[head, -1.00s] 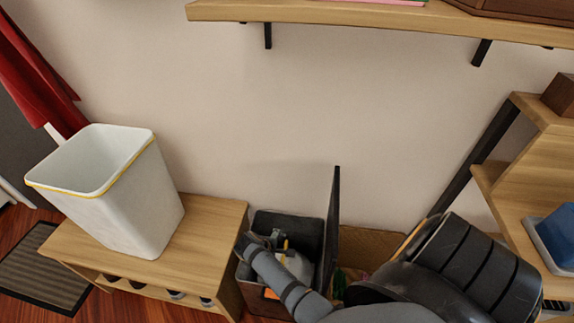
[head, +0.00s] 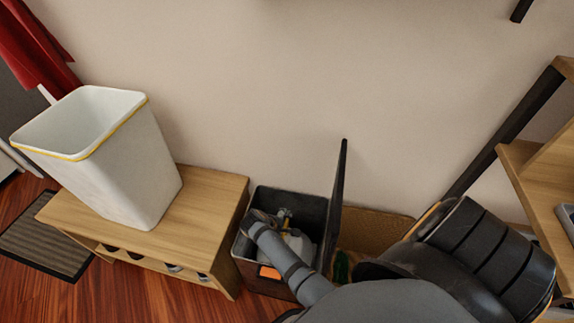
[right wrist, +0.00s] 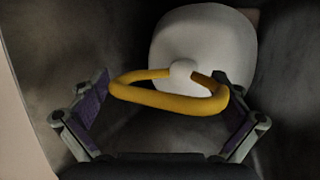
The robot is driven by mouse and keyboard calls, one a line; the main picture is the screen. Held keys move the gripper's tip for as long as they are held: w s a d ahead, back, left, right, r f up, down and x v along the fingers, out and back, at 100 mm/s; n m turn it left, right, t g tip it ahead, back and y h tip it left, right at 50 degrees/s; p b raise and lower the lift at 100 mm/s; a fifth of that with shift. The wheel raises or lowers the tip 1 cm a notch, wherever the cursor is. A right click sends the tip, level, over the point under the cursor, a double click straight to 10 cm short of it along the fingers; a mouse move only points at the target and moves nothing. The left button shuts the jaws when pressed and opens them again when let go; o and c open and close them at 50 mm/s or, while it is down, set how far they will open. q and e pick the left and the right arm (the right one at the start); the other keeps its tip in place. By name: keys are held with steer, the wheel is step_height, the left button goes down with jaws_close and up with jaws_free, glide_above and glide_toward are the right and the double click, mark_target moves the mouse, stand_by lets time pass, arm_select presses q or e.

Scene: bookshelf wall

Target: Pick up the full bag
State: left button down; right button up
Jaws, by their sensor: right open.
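The full bag (head: 298,243) is white and sits inside a dark open-topped bin (head: 258,278) with an orange label. In the right wrist view the bag (right wrist: 203,45) is a rounded white body with a yellow loop handle (right wrist: 165,101) on top. My right arm reaches into the bin. My right gripper (right wrist: 168,98) is open, with one finger on each side of the yellow handle and visible gaps between. Most of the bag is hidden in the head view by my arm and the bin walls. My left gripper is not in view.
The bin's dark lid (head: 338,205) stands upright on its right side. A low wooden bench (head: 205,215) is just left, bearing an empty white bin (head: 125,170). A brown box (head: 375,228) is right of the lid, and a wooden shelf (head: 540,185) is at far right.

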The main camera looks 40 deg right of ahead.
steer(key=shift+f, duration=0.1)
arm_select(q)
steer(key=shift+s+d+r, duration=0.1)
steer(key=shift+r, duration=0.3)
arm_select(e)
steer(key=shift+c, duration=0.4)
steer(key=c, duration=1.2)
steer(key=shift+c, duration=0.8)
